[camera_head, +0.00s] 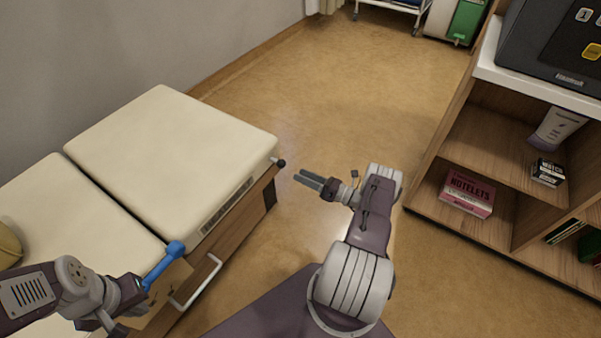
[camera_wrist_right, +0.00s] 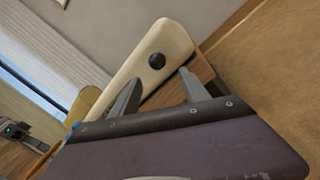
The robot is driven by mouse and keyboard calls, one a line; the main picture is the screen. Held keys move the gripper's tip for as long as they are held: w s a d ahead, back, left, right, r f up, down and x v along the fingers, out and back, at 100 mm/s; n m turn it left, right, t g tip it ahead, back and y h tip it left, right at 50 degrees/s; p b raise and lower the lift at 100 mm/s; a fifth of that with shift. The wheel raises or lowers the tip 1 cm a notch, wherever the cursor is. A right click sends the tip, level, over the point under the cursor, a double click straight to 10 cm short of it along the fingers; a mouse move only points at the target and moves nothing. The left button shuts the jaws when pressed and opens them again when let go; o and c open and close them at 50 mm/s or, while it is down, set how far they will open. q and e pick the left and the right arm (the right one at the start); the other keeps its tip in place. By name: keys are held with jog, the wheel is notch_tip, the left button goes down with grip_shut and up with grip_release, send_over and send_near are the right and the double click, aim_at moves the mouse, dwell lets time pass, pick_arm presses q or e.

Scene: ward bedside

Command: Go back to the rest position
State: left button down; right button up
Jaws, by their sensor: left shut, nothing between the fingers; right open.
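My left gripper (camera_head: 136,290) is at the lower left of the head view, by the near edge of the cream-padded couch (camera_head: 165,140). It is shut, and its fingertips are hard to make out. A blue rod-like piece with a rounded end (camera_head: 163,263) shows right beside it; I cannot tell whether they touch. My right gripper (camera_head: 298,180) is over the floor just right of the couch corner, fingers pointing left. It is open and empty; its two grey fingers also show apart in the right wrist view (camera_wrist_right: 158,92).
The couch has a black knob (camera_head: 280,163) near my right gripper and a white handle (camera_head: 198,282) on its side. A wooden shelf unit (camera_head: 480,147) stands at right, holding a pink NOTELETS box (camera_head: 467,193) and a small black-and-white box (camera_head: 547,172). The floor (camera_head: 340,90) between is clear.

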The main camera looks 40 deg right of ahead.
jog(key=a+r+n+g+y, duration=0.3)
jog(key=a+n+g, duration=0.5)
jog(key=a, duration=0.3)
jog(key=s+a+r+n+g+h, duration=0.35)
jog(key=s+n+g+h, duration=0.2)
jog(key=n, duration=0.45)
jog(key=s+a+r+n+g+h, duration=0.3)
jog(key=s+a+n+g+h, duration=0.1)
jog(key=s+n, duration=0.4)
jog(key=s+a+r+n+t+h+p, duration=0.1)
jog(key=r+n+p, duration=0.4)
jog(key=r+p, duration=1.7)
jog(key=s+r+n+t+h+p, duration=0.1)
jog(key=r+n+p, duration=0.4)
jog(key=r+p, duration=1.7)
notch_tip(320, 180, up, 5)
jog(key=shift+s+a+r+n+h+p, duration=0.2)
jog(key=shift+s+a+n+h+p, duration=0.2)
jog(key=shift+s, duration=0.65)
